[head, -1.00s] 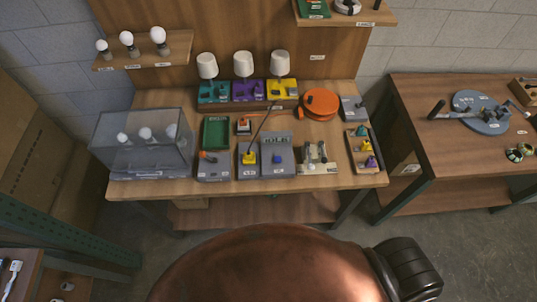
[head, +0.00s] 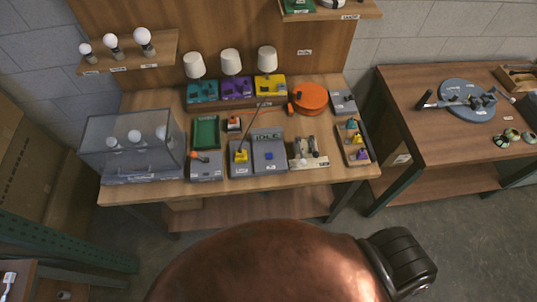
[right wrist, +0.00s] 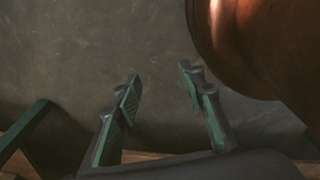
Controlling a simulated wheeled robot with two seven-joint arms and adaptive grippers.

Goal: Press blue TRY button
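A small blue button (head: 268,156) sits on a grey box (head: 269,142) near the front middle of the workbench in the head view. Its lettering is too small to read. A yellow part (head: 240,156) stands on the grey unit just left of it. My right gripper (right wrist: 165,92) shows in the right wrist view with its two fingers apart and nothing between them, above the bare floor. Neither gripper shows in the head view, so both are away from the button there. My left gripper is not in view.
A clear case with bulbs (head: 131,145) stands at the bench's left. A green tray (head: 206,131), an orange disc (head: 309,97) and three lamps (head: 231,64) stand around the middle. A second table (head: 440,140) is at the right. Floor lies before the bench.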

